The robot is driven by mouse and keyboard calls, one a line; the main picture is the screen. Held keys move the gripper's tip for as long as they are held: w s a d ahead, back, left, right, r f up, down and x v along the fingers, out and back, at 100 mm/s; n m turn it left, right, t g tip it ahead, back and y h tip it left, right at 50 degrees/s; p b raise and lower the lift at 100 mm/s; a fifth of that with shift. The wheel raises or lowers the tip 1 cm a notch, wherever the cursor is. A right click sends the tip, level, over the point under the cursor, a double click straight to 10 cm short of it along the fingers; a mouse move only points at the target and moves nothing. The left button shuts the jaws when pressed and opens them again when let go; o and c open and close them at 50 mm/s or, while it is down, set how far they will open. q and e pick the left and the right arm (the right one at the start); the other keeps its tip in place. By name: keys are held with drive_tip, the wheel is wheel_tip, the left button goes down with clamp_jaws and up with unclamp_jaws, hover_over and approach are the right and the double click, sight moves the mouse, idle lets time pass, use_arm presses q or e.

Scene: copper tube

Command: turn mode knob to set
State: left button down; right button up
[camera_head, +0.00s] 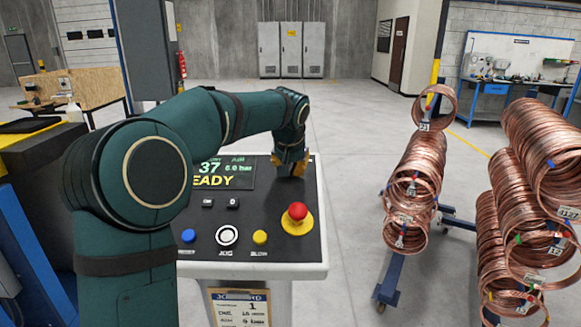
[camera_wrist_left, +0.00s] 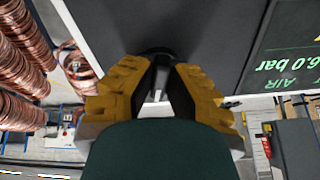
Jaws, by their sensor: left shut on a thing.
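The control panel (camera_head: 262,217) stands in front of me with a lit screen (camera_head: 222,174) reading "READY" and "6.0 bar". My left gripper (camera_head: 291,168) points down at the panel's upper right, to the right of the screen. In the left wrist view its two yellow fingers (camera_wrist_left: 160,82) are closed around a dark round knob (camera_wrist_left: 157,52) on the panel face. The knob's markings and pointer are hidden by the gripper. My right gripper is in neither view.
A red emergency button (camera_head: 298,211) sits just below the gripper. A blue button (camera_head: 188,236), a jog button (camera_head: 227,236) and a yellow button (camera_head: 260,237) line the panel's lower part. Copper coils (camera_head: 413,185) hang on a rack to the right.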

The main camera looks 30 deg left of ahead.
use_arm(q)
drive_tip(key=n, duration=0.6)
drive_tip(key=shift+d+f+n, duration=0.1)
drive_tip(key=shift+f+n, duration=0.05)
drive_tip(key=shift+n, duration=0.15)
drive_tip(key=n, duration=0.3)
drive_tip(key=n+b, duration=0.1)
drive_tip(key=n, duration=0.2)
drive_tip(key=shift+g+y, duration=0.4)
drive_tip(key=c, duration=1)
unclamp_jaws()
drive_tip(key=shift+w, duration=0.1)
drive_tip(key=v, duration=1.2)
